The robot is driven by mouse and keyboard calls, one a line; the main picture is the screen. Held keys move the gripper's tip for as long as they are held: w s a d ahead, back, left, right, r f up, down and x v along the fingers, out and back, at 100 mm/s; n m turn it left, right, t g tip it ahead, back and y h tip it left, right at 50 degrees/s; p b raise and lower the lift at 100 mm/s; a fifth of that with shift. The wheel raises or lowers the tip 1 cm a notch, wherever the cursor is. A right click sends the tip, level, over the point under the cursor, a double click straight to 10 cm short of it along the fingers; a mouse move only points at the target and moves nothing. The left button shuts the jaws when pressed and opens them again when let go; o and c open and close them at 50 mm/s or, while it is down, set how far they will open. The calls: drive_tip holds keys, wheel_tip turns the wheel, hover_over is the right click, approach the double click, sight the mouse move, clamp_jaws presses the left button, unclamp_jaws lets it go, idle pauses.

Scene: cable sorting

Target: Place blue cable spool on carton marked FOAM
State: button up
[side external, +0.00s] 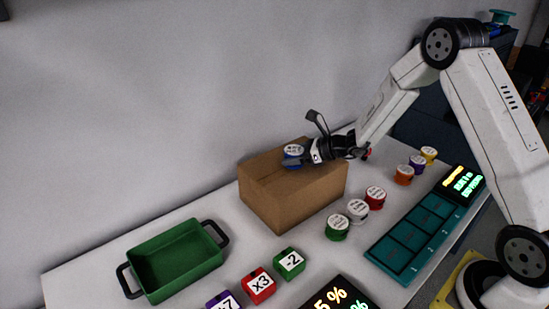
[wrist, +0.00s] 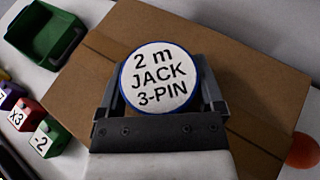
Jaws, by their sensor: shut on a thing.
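The blue cable spool (side external: 293,155) has a white top; in the wrist view the spool (wrist: 160,77) reads "2 m JACK 3-PIN". My gripper (side external: 298,161) is shut on it, with one finger on each side. The brown carton (side external: 268,202) is directly below the spool and shows in the wrist view (wrist: 245,60) too. No FOAM marking is visible on the carton. The spool is at the carton's top face; I cannot tell whether it touches it.
A green tray (side external: 150,292) with black handles stands at the left. Number blocks (side external: 258,286) lie in front. Green (side external: 337,228), white (side external: 358,211) and red (side external: 375,197) spools stand right of the carton, with more behind. A teal compartment tray (side external: 412,237) is at the right.

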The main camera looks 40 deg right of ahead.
drive_tip(key=o, duration=1.1)
drive_tip(key=shift+r, duration=0.1)
drive_tip(key=shift+s+r, duration=0.1)
drive_tip(key=v, duration=1.2)
